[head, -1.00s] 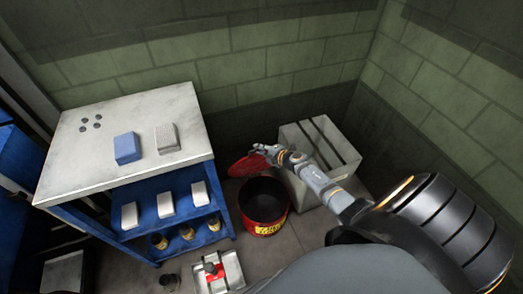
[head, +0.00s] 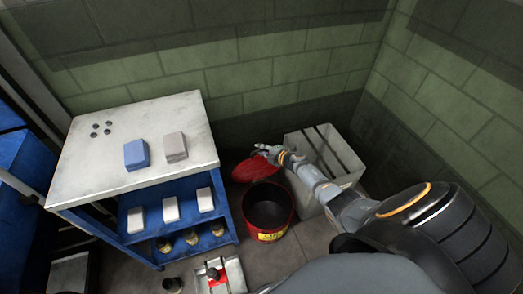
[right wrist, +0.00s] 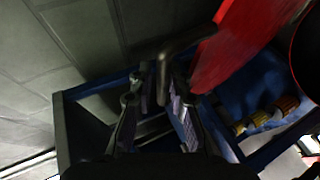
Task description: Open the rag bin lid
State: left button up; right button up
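The red rag bin (head: 281,229) with a yellow label stands on the floor, its dark mouth uncovered. Its red lid (head: 252,170) is raised, tilted up at the bin's back edge. My right gripper (head: 262,148) is at the lid's upper edge. In the right wrist view, the red lid (right wrist: 232,45) is at the upper right and a dark bent handle (right wrist: 178,47) reaches from it between the fingers of the right gripper (right wrist: 157,85). The fingers look apart, with gaps beside the handle. My left gripper is not in view.
A blue cart (head: 72,207) with a pale top stands left of the bin, holding blocks and several cans. A grey slotted box (head: 301,151) is close on the right, beneath my right forearm. A tray (head: 232,270) with a red item lies in front. Walls close the corner behind.

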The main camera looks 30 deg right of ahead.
jog(key=shift+o, duration=1.2)
jog(key=shift+s, duration=0.15)
jog(key=shift+s+d, duration=0.1)
jog(key=shift+s, duration=0.15)
jog(key=v, duration=1.1)
jog(key=shift+r, duration=0.15)
